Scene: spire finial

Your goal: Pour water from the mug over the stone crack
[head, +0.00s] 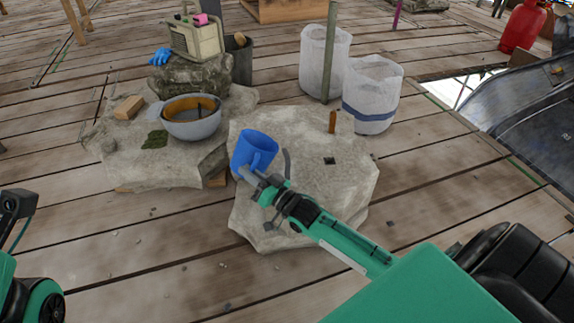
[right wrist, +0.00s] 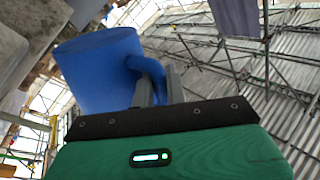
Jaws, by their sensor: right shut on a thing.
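A blue mug (head: 253,152) is held over the left edge of the pale stone slab (head: 300,200). Its open top faces up in the head view, and its inside looks blue; I cannot tell whether it holds water. My right gripper (head: 262,186) is shut on the mug's handle, which the right wrist view shows between the fingers beside the mug body (right wrist: 98,75). The slab has a small dark square hole (head: 330,161) and a brown upright peg (head: 332,122). I cannot make out a clear crack line.
A second stone slab (head: 105,150) at left bears a grey bowl (head: 192,128), a brown block (head: 129,107) and a green patch (head: 154,139). A beige machine (head: 195,38) stands on a rock behind. White bags (head: 372,115) and a post (head: 329,50) stand beyond the nearer slab.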

